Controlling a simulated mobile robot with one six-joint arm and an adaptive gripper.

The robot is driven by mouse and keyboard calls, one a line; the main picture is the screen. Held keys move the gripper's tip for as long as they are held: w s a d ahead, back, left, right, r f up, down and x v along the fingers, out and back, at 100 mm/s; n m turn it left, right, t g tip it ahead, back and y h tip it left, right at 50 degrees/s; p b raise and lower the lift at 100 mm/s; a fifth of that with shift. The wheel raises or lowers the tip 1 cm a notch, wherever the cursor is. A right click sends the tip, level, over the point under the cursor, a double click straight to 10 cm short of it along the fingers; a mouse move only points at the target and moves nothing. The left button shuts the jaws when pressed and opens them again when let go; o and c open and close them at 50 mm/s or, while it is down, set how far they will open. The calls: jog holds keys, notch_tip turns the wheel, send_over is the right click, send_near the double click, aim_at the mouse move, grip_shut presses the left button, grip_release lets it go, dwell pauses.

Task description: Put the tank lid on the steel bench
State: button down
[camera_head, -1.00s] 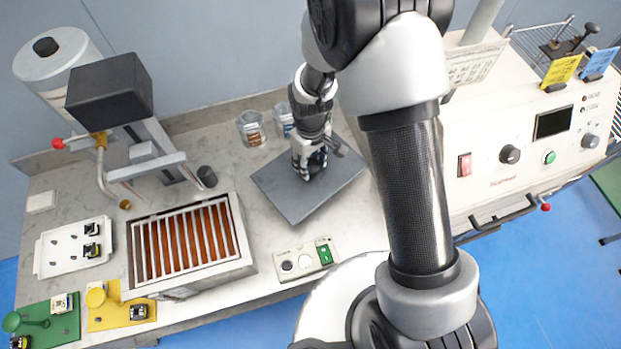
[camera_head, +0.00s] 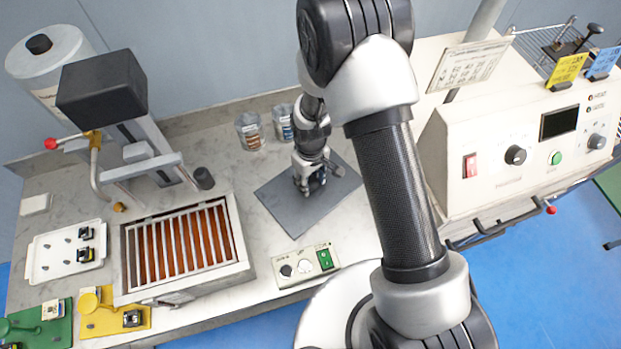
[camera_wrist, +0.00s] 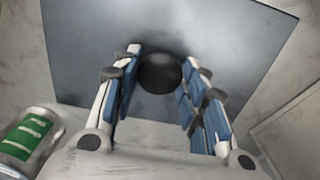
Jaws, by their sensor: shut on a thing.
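The tank lid (camera_head: 283,212) is a flat dark grey square plate with a round black knob (camera_wrist: 160,73) in its middle. My gripper (camera_head: 310,184) is above the plate, and its blue-padded fingers (camera_wrist: 160,92) are shut on the knob. The lid looks level, low over the pale bench top (camera_head: 225,172); I cannot tell whether it touches it. The tank (camera_head: 246,262) stands to the left, uncovered, with white bars over copper-brown contents. In the head view the knob is mostly hidden by the gripper.
Two glass jars (camera_head: 249,132) stand behind the lid. A small control box (camera_head: 304,267) with a green switch sits in front. A large cream machine (camera_head: 470,195) is at right. A white tray (camera_head: 42,266) lies left of the tank.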

jog(key=c, duration=1)
grip_release()
jog(key=shift+f, duration=0.1)
notch_tip(320, 180, up, 12)
jog(key=p, duration=0.3)
jog(key=shift+r+p, duration=0.25)
jog(key=shift+p, duration=0.15)
notch_tip(320, 180, up, 11)
jog(key=m+t, duration=0.1)
jog(key=m, duration=0.1)
send_over(311, 182)
jog(key=s+d, duration=0.1)
jog(key=d, duration=0.2)
jog(key=s+d+r+m+t, duration=0.15)
jog(key=s+d+r, duration=0.3)
jog(key=r, duration=0.55)
jog(key=s+d+r+m, duration=0.1)
jog(key=s+r, duration=0.1)
jog(key=s, duration=0.2)
jog(key=s+d+r+m+t, duration=0.1)
jog(key=s+d+r, duration=0.1)
jog(key=s, duration=0.3)
jog(key=s+d+r+m+t, duration=0.1)
jog(key=s+d+r+m, duration=0.1)
jog(key=s, duration=0.3)
jog(key=shift+v, duration=0.8)
jog(key=shift+w, duration=0.2)
